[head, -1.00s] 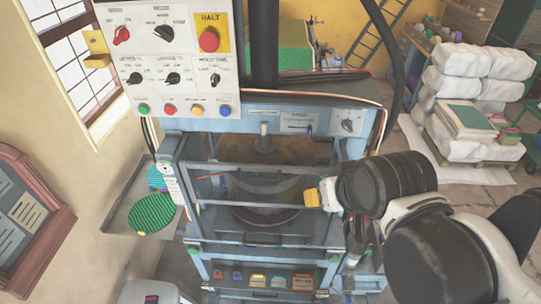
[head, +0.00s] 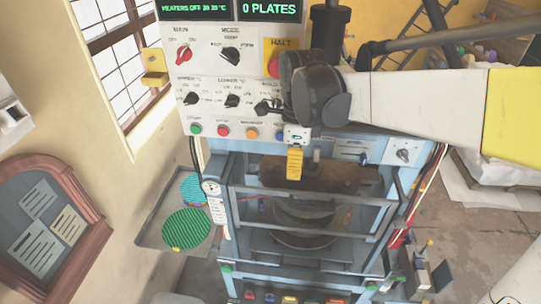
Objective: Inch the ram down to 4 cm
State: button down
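The press (head: 225,265) is a blue frame with a guard of horizontal bars. Behind the bars are a brown upper part (head: 335,180) and dark round parts (head: 305,212); the gap between them is hard to read. My gripper (head: 294,165) hangs in front of the press top, just below the control panel (head: 212,105), with its yellow end pointing down. Whether its fingers are open is not clear. The panel has green (head: 195,129), red (head: 223,131) and orange (head: 252,134) buttons and a mode knob (head: 231,54).
Displays (head: 271,10) read heaters off and 0 plates. A scale (head: 352,150) and a knob (head: 403,154) sit on the press's top beam. A tray (head: 150,232) with green and blue discs is at left. White sacks (head: 480,165) stand at right.

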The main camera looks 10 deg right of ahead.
aim_at(292, 204)
notch_tip(292, 204, down, 13)
jog(key=shift+r, duration=0.1)
dwell(0.5)
notch_tip(292, 204, down, 20)
jog(key=b, duration=1.6)
jog(key=shift+b, duration=0.3)
jog(key=shift+r, duration=0.15)
